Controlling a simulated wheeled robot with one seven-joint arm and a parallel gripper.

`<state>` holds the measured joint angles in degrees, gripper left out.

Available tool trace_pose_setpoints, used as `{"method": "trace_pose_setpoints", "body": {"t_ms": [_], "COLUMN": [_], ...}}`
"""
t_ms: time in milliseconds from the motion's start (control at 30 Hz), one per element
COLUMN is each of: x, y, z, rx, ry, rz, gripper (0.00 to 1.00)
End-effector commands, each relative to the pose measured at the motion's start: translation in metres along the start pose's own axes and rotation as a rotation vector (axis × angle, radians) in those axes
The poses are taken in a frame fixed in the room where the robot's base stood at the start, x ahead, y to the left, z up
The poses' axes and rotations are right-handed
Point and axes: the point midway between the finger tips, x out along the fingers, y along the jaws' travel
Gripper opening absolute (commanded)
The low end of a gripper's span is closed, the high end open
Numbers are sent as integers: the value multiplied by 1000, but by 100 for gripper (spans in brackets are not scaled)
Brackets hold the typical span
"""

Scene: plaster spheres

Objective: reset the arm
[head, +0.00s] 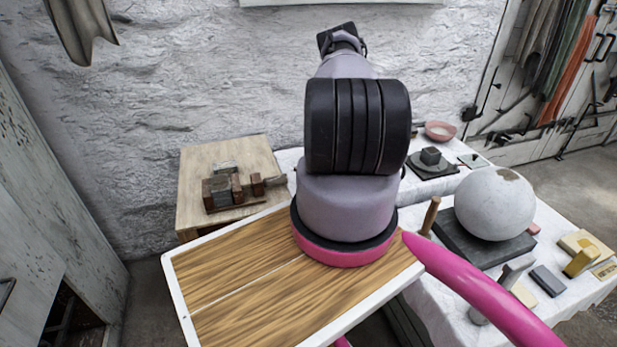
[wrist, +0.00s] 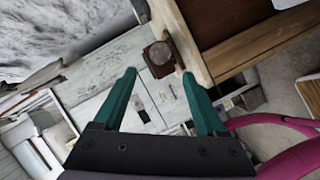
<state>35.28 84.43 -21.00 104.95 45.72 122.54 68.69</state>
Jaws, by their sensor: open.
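My arm rises in the middle of the head view, grey with black bands, and leans away toward the rough white wall. My gripper (wrist: 158,74) shows in the wrist view as two green fingers on a dark mount. The fingers stand well apart, and nothing is held between them. Beyond them, some way off, are a small brown block-like thing (wrist: 159,55) and pale panels. In the head view the fingers cannot be made out; the arm's far end is dark and small.
A white-clothed table (head: 440,308) at right bears a plaster sphere (head: 495,203) on a dark slab (head: 456,238), a yellow block (head: 580,262) and tools. A pink bowl (head: 440,130) sits behind. A wooden bench (head: 200,170) with a vice-like tool (head: 222,192) stands left of my arm.

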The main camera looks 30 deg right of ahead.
Motion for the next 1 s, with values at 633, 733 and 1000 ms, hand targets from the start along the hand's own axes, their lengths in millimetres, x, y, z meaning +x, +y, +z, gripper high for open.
{"method": "trace_pose_setpoints", "body": {"t_ms": [633,733,1000], "x": [17,30,54], "y": [67,113,212], "z": [-22,-47,-133], "rx": [-239,-436,-995], "ry": [100,184,430], "rz": [-60,-107,-222], "gripper": [74,74,74]}}
